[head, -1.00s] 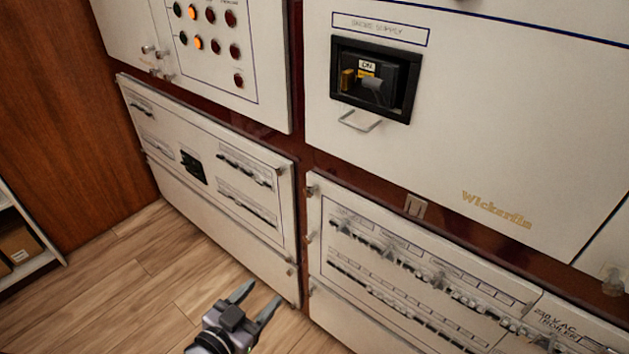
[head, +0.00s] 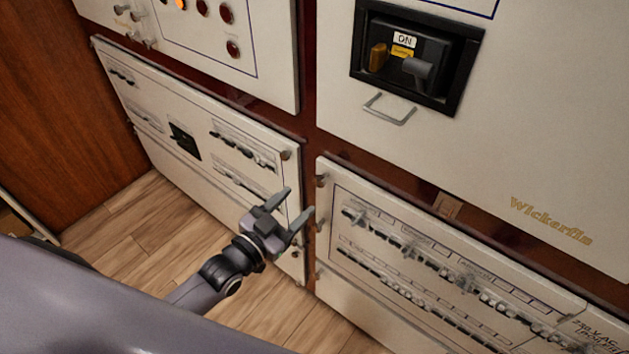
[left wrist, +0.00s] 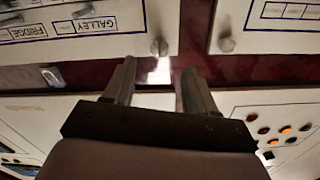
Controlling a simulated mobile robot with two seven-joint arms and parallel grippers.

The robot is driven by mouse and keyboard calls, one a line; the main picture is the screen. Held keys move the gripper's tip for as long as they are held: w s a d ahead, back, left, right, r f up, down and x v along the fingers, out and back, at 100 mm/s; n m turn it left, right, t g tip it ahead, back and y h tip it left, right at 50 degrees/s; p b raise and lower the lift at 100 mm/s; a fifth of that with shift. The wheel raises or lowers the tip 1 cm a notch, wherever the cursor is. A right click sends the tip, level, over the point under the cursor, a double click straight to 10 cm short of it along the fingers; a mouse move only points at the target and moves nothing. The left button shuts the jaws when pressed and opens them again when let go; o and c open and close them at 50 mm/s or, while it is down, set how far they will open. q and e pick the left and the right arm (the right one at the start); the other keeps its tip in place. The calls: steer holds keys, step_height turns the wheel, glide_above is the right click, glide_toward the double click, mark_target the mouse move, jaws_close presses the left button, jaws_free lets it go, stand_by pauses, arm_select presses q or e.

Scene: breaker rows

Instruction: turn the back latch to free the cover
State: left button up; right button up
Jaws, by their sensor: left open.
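The lower right breaker cover (head: 420,225) is a white panel with rows of small switches, closed in its red-brown frame. Small round metal latches sit at its left edge, an upper one (head: 322,181) and a lower one (head: 320,226). I cannot tell for certain which is the back latch. My left gripper (head: 297,203) is open and empty, in front of the gap between the two lower panels. In the left wrist view, one round latch (left wrist: 159,47) shows just beyond and between the fingertips, apart from them. My right gripper is out of view.
The lower left panel (head: 170,165) has its own knobs at its right edge, one close by (head: 286,154). Above the right cover, a wire handle (head: 389,110) juts out below a black switch box (head: 415,58). The wooden floor (head: 120,215) is clear at the left.

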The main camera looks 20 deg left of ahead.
mark_target(318, 183)
arm_select(q)
steer(key=shift+x, duration=3.25)
jaws_close()
